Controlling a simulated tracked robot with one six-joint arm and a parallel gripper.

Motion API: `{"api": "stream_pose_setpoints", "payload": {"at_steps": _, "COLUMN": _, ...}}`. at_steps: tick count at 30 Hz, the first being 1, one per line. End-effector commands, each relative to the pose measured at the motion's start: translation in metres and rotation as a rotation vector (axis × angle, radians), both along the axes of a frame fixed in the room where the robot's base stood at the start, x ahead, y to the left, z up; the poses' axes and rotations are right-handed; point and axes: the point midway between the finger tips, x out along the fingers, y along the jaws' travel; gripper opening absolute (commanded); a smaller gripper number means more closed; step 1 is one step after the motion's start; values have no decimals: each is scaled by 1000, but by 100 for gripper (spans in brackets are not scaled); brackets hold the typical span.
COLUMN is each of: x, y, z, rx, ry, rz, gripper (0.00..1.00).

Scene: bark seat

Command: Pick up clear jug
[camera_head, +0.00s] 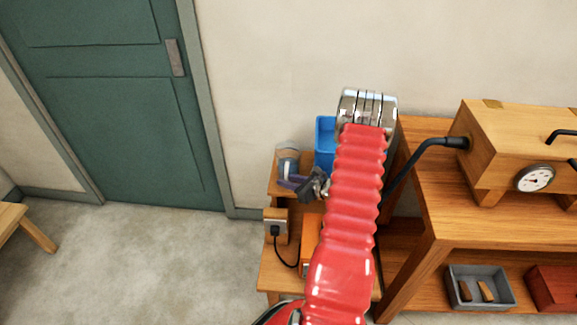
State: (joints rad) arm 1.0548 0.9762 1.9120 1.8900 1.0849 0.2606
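A small pale, see-through container, which looks like the clear jug (287,150), stands on the upper step of a wooden stand (273,188) against the wall. My gripper (288,183), dark grey with purplish fingers, is just in front of the jug's lower part and points left. It overlaps the jug's lower edge in the picture. I cannot tell whether it touches the jug, or whether the fingers are apart or closed. My red ribbed arm hides what lies to the right of the gripper.
A blue bin (325,140) is right of the jug, partly behind my arm. A socket box (275,228) with a black cable is below. At right, a wooden bench (436,215) carries a wooden box with a gauge (490,145) and black hose.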

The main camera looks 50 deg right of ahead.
Motion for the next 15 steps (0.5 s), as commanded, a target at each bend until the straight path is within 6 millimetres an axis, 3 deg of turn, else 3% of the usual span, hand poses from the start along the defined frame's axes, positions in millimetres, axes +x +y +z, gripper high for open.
{"api": "stream_pose_setpoints", "payload": {"at_steps": 9, "x": 36, "y": 3, "z": -16, "rx": 0, "ry": 1, "rz": 2, "gripper": 21}}
{"api": "stream_pose_setpoints", "payload": {"at_steps": 15, "x": 43, "y": 3, "z": -19, "rx": 0, "ry": 0, "rz": -1, "gripper": 21}}
